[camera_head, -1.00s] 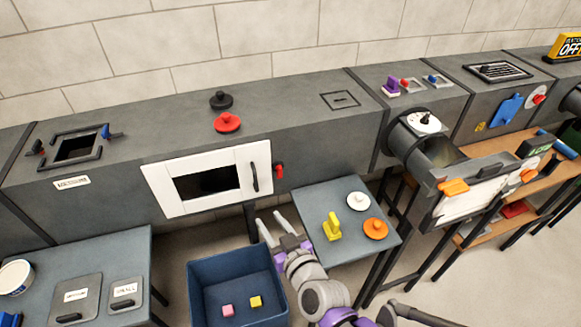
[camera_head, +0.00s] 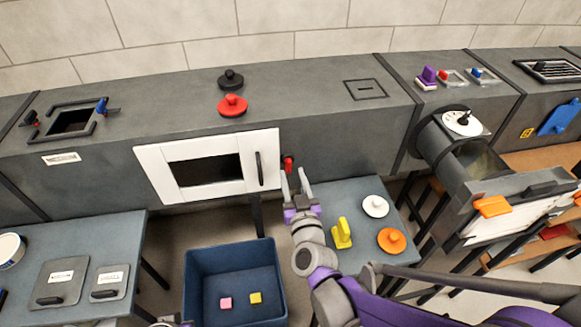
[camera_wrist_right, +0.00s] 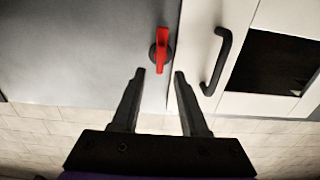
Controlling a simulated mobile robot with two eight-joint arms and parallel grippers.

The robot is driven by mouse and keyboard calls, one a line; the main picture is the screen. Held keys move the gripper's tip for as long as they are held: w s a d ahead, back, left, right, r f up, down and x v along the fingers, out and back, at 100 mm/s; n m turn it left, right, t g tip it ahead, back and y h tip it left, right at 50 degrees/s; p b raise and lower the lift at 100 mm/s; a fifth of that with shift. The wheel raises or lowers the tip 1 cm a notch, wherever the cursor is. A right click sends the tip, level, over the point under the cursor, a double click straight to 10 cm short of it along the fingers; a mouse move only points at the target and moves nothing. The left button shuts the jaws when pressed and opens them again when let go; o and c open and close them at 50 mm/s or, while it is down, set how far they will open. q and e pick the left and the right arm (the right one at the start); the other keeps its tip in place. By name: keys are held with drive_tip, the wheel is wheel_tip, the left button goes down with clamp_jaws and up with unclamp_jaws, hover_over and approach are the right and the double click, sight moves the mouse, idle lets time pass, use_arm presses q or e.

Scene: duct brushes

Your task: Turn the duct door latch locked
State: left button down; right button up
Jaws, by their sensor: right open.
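The white duct door (camera_head: 150,166) with a dark window is closed against the grey duct in the head view. Its black handle (camera_head: 259,168) is on its right side. The red latch (camera_head: 288,163) sits on the duct just right of the door. In the right wrist view the red latch (camera_wrist_right: 162,50) lies along the picture's vertical on a dark round base, beside the door edge and black handle (camera_wrist_right: 216,62). My right gripper (camera_head: 303,176) is open and empty, its fingertips near the latch but apart from it. The wrist view shows the gripper's fingers (camera_wrist_right: 159,74) below the latch. A small part of my left arm shows at the bottom edge.
A blue bin (camera_head: 195,262) with a pink and a yellow block stands below the door. A side table (camera_head: 345,190) right of my gripper holds a yellow brush, a white disc and an orange disc. Red and black knobbed discs sit on the duct top.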

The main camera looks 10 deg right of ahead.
sight(290, 165)
drive_tip(key=shift+w, duration=1.95)
clamp_jaws()
